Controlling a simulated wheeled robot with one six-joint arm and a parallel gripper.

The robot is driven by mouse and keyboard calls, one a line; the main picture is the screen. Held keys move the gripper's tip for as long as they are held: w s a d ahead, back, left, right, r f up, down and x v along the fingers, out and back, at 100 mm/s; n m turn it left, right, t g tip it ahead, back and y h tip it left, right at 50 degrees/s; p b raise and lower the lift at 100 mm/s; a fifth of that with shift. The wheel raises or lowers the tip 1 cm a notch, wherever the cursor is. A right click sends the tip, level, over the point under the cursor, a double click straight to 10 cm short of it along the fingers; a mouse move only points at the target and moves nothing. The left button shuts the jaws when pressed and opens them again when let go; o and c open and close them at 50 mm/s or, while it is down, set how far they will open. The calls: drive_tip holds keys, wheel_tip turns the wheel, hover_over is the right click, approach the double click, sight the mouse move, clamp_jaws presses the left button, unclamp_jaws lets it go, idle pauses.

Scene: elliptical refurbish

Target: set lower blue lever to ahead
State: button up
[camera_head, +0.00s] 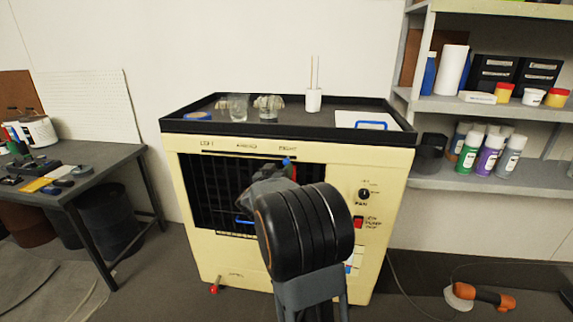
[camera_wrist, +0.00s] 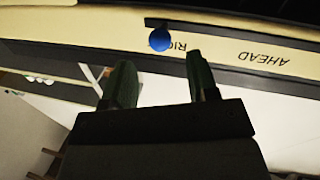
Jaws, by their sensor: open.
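The cream cabinet (camera_head: 330,152) has a slot along its upper front marked LEFT, a middle label too small to read, and RIGHT. A lever with a round blue knob (camera_head: 287,161) sits at the RIGHT end. In the wrist view the blue knob (camera_wrist: 160,39) covers part of the RIGHT label, with AHEAD (camera_wrist: 262,59) to its right. My gripper (camera_wrist: 160,60) is open, and the knob appears just beyond and between its fingertips, with no visible contact. In the head view my arm hides most of the gripper. A red knob (camera_head: 214,288) shows at the cabinet's lower left.
The cabinet's black tray top (camera_head: 215,123) holds glasses, a white cup and a white panel with a blue handle (camera_head: 370,125). A fan dial (camera_head: 364,194) and red switch (camera_head: 358,222) are at the right. A workbench (camera_head: 80,165) stands left, shelves (camera_head: 470,183) right.

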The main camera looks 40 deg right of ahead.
sight(285, 164)
drive_tip(key=shift+x, duration=3.1)
clamp_jaws()
